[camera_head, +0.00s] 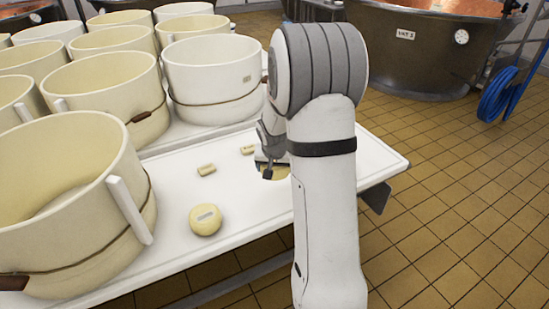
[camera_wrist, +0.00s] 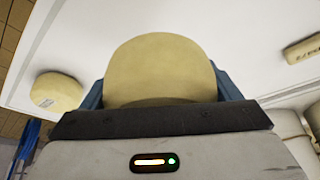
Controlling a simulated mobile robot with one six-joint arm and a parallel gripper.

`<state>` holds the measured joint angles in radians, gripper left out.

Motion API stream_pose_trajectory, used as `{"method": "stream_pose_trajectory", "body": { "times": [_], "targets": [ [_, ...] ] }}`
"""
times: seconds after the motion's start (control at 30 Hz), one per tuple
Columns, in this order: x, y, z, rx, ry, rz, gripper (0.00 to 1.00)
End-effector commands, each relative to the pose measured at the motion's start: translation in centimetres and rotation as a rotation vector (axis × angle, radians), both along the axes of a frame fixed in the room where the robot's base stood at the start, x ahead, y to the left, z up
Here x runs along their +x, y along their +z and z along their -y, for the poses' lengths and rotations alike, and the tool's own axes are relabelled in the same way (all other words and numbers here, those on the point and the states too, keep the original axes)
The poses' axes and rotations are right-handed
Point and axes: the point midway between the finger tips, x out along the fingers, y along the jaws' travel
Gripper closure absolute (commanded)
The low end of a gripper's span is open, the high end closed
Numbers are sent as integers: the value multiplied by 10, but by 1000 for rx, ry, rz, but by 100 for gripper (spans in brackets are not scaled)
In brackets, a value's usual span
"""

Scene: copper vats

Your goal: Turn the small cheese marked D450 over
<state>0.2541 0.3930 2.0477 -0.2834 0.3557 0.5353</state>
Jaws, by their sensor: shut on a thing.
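My gripper (camera_head: 268,172) is low over the white table, partly hidden behind my arm in the head view. In the wrist view its blue fingers (camera_wrist: 160,82) are shut on a small pale-yellow round cheese (camera_wrist: 160,62), one finger on each side. The face of this cheese toward the wrist camera is plain, with no label showing. In the head view only a sliver of it shows. I cannot read D450 on either.
Two small pale cylinders (camera_head: 206,170) (camera_head: 248,150) lie on the white table (camera_head: 175,262). Large cream moulds with cords crowd its left and back, a near one (camera_head: 75,160) closest. The table's right edge drops to tiled floor. A copper vat (camera_head: 430,50) stands behind.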

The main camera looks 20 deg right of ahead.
Motion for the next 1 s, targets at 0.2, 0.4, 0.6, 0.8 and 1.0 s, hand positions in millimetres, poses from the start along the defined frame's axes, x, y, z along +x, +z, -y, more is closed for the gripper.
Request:
{"method": "stream_pose_trajectory", "body": {
  "times": [0.2,0.4,0.6,0.8,1.0],
  "targets": [
    [7,4,7,-17,39,20,57],
    [6,-8,9,-17,32,18,57],
    [5,-27,11,-16,29,17,57],
    [5,-46,11,-15,27,19,57],
    [5,-57,11,-16,27,19,57]
  ]
}}
